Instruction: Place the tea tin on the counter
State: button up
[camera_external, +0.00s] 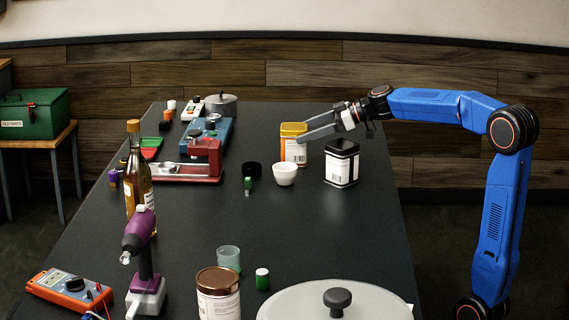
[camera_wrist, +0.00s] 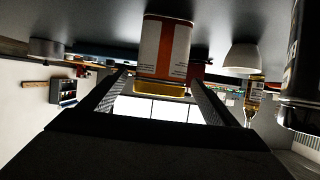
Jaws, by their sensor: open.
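A yellow-orange tin with a white label (camera_external: 294,151) stands upright on the dark counter (camera_external: 330,225); it looks like the tea tin, though I cannot read its label. In the wrist view, which is upside down, the tin (camera_wrist: 163,52) shows its yellow lid and its orange and white side. My gripper (camera_external: 302,132) reaches in from the right at the height of the tin's upper part. Its two fingers are open, one to each side of the tin in the wrist view (camera_wrist: 160,78). I see no clear contact between fingers and tin.
A black tin (camera_external: 341,163) stands right of the yellow tin, near the counter's right edge. A white bowl (camera_external: 285,174) is just in front. A red device (camera_external: 200,162) and a bottle (camera_external: 138,180) stand left.

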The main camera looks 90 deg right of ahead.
jog(key=shift+v, duration=2.05)
jog(key=shift+a, duration=0.1)
